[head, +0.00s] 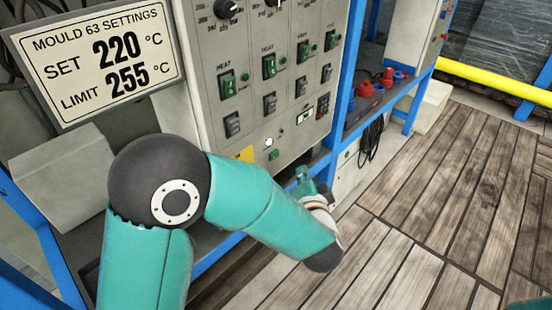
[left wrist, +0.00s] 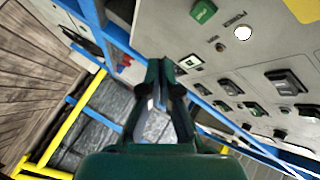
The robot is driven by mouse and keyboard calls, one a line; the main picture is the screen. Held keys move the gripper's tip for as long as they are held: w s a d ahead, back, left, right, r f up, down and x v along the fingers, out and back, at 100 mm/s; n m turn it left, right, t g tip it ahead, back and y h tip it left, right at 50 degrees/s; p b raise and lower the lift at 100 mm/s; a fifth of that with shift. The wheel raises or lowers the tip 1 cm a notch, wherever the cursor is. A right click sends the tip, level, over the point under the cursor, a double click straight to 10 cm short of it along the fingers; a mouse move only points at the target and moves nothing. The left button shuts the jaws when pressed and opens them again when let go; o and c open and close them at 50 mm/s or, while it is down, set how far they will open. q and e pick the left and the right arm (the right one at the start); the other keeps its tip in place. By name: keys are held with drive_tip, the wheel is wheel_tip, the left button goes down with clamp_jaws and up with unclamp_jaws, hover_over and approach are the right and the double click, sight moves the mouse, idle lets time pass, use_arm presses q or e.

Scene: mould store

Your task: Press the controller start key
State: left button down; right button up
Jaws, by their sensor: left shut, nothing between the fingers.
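The grey control panel (head: 290,85) carries rows of switches with green keys. A single green key (head: 274,154) sits near its lower edge, beside a round white button (head: 268,142). In the left wrist view a green key (left wrist: 203,12) and the white button (left wrist: 243,33) show at the top; the nearby lettering is too small to read. I cannot tell which key is the start key. My left gripper (head: 304,178) is shut and empty, at the panel's lower right edge in the head view, apart from the green key. Its fingers (left wrist: 160,70) show in the wrist view. My right gripper is out of view.
A sign (head: 95,58) reads "Mould 63 settings, set 220 °C, limit 255 °C". A blue frame post (head: 348,75) stands right of the panel, with red and blue fittings (head: 370,88) on a shelf beyond. The plank floor (head: 440,190) is clear; a yellow rail (head: 500,82) crosses behind.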

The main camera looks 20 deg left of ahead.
sight(274, 155)
use_arm(q)
drive_tip(key=shift+w+a, duration=0.3)
drive_tip(key=shift+a, duration=0.55)
drive_tip(key=shift+w+a, duration=0.35)
drive_tip(key=shift+a, duration=0.5)
drive_tip(key=shift+w+a, duration=0.3)
drive_tip(key=shift+a, duration=0.55)
drive_tip(key=shift+w+a, duration=0.15)
drive_tip(key=shift+a, duration=0.25)
drive_tip(key=shift+w+a+p, duration=0.15)
drive_tip(key=shift+a+p, duration=0.2)
drive_tip(key=shift+d, duration=0.1)
drive_tip(key=shift+s+d+p, duration=0.3)
drive_tip(key=shift+d, duration=0.35)
